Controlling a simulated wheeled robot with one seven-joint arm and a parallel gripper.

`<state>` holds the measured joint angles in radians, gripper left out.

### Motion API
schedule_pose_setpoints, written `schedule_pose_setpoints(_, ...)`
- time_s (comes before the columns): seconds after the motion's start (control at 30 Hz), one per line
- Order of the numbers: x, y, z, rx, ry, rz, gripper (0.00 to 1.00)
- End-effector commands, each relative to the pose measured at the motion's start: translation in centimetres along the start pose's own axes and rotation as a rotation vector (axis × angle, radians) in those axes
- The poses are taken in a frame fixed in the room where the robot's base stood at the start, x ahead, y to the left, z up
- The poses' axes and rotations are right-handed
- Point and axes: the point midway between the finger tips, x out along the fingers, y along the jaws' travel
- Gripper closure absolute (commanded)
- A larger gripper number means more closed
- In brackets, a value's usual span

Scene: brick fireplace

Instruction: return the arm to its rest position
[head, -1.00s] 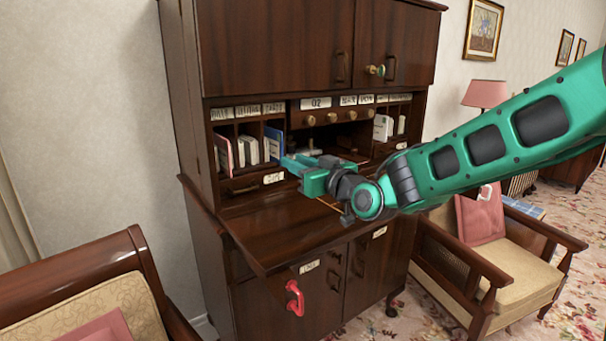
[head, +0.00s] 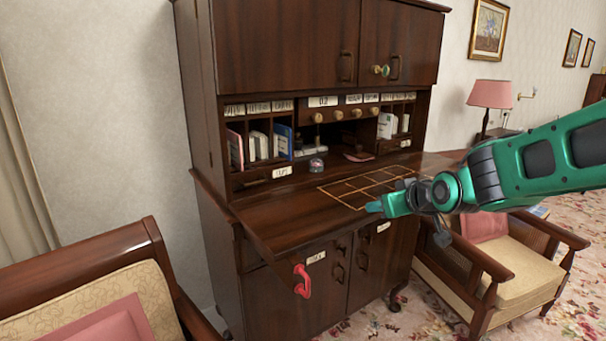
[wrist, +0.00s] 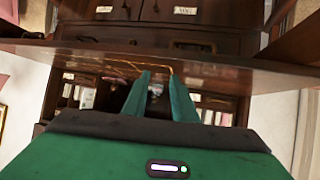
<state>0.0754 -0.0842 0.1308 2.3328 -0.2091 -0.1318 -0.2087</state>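My green arm reaches in from the right in the head view. My gripper (head: 374,207) hangs in front of the right front part of the desk's fold-down writing board (head: 275,225). In the wrist view its two fingers (wrist: 160,77) stand apart with a gap, and I see nothing held between them. The wrist view appears turned over, with the lower cabinet doors at the top and the pigeonholes at the bottom.
The tall wooden desk has pigeonholes with books (head: 262,145). A small round jar (head: 316,165) stands on the board. Armchairs flank the desk, the right one (head: 510,270) below my arm.

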Motion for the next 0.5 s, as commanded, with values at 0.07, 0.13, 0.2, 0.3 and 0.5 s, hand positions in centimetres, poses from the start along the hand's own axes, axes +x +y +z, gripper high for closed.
schedule_pose_setpoints(0.07,-2.5,3.2,3.3,0.042,-0.108,0.066,0.75)
schedule_pose_setpoints(0.13,-4.8,5.6,6.5,0.091,-0.208,0.119,0.75)
schedule_pose_setpoints(0.2,-7.4,7.6,9.6,0.148,-0.303,0.168,0.75)
schedule_pose_setpoints(0.3,-11.6,9.7,14.1,0.244,-0.437,0.233,0.75)
schedule_pose_setpoints(0.5,-21.1,11.1,22.8,0.485,-0.693,0.34,0.75)
